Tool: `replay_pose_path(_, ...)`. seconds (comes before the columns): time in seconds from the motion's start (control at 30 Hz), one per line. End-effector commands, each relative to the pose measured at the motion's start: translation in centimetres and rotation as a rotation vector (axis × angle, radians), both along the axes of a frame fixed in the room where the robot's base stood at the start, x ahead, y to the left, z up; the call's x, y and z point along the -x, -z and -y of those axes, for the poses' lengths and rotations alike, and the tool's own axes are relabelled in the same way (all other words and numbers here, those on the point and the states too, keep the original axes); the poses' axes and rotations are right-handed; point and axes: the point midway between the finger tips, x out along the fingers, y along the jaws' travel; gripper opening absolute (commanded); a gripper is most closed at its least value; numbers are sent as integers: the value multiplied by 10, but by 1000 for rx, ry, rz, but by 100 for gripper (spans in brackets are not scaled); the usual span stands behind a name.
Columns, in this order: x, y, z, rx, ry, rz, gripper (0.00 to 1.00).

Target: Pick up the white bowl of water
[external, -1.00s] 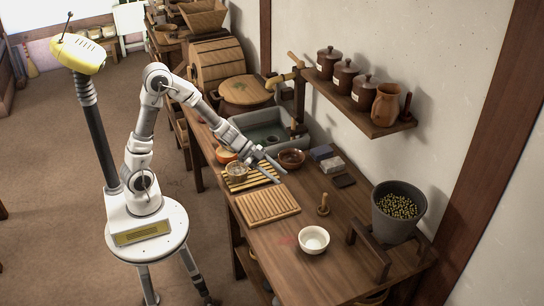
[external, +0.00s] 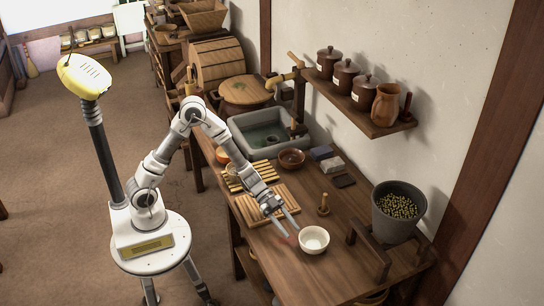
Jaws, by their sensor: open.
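The white bowl (external: 314,240) stands upright near the front of the wooden counter, at lower centre in the external view. Its inside looks pale; I cannot make out the water clearly. My gripper (external: 288,228) is open and empty, just left of the bowl. Its fingers are spread and angle down toward the bowl's side. They look apart from the bowl, but their height over the counter is hard to tell.
A slatted wooden board (external: 250,209) lies under my forearm. A wooden pestle-like tool (external: 323,205) stands behind the bowl. A stone sink (external: 243,128) is further back.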

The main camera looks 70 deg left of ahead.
Motion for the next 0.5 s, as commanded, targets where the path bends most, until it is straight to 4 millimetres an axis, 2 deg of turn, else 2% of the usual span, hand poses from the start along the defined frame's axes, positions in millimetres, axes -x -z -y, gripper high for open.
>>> replay_pose_path(0.27,-5,7,16,0,0,0,43)
replay_pose_path(0.5,-14,20,46,0,0,0,43)
